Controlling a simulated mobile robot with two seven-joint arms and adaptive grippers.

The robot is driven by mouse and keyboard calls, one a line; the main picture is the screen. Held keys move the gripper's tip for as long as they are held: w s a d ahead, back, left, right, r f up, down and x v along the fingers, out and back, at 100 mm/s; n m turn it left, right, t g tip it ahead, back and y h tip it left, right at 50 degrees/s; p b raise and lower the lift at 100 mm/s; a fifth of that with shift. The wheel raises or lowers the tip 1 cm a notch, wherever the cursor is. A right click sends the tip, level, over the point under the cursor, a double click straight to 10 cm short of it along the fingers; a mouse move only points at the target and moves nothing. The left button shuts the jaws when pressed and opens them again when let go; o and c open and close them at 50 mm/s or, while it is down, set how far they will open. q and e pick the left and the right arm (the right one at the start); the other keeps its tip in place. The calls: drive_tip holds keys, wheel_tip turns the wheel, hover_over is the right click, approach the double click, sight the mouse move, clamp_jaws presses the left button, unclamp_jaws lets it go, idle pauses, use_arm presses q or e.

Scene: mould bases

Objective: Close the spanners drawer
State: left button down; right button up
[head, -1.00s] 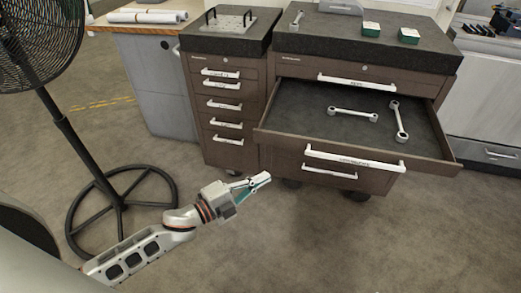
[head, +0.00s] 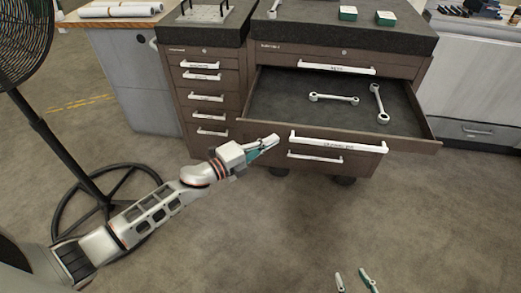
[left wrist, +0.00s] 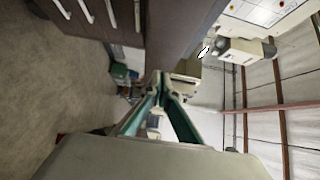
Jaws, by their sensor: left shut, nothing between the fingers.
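The spanners drawer (head: 290,100) is pulled out of the wide brown cabinet. Two spanners lie in it: one (head: 333,98) lies crosswise and another (head: 379,104) lies near the right side. Its white labelled handle (head: 338,143) is on the front panel. My left gripper (head: 273,142) is shut and empty, in front of the panel's lower left part, just left of the handle; I cannot tell whether it touches. Its closed fingertips also show in the left wrist view (left wrist: 162,82). My right gripper (head: 355,276) shows only its two separated fingertips at the bottom edge, far from the drawer.
A narrow drawer cabinet (head: 206,75) stands left of the wide one, its drawers shut. A black fan (head: 65,150) stands at the left, its base ring behind my left arm. A grey cabinet (head: 470,90) stands at the right. The floor in front is clear.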

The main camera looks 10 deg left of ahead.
use_arm(q)
drive_tip(key=shift+w, duration=1.15)
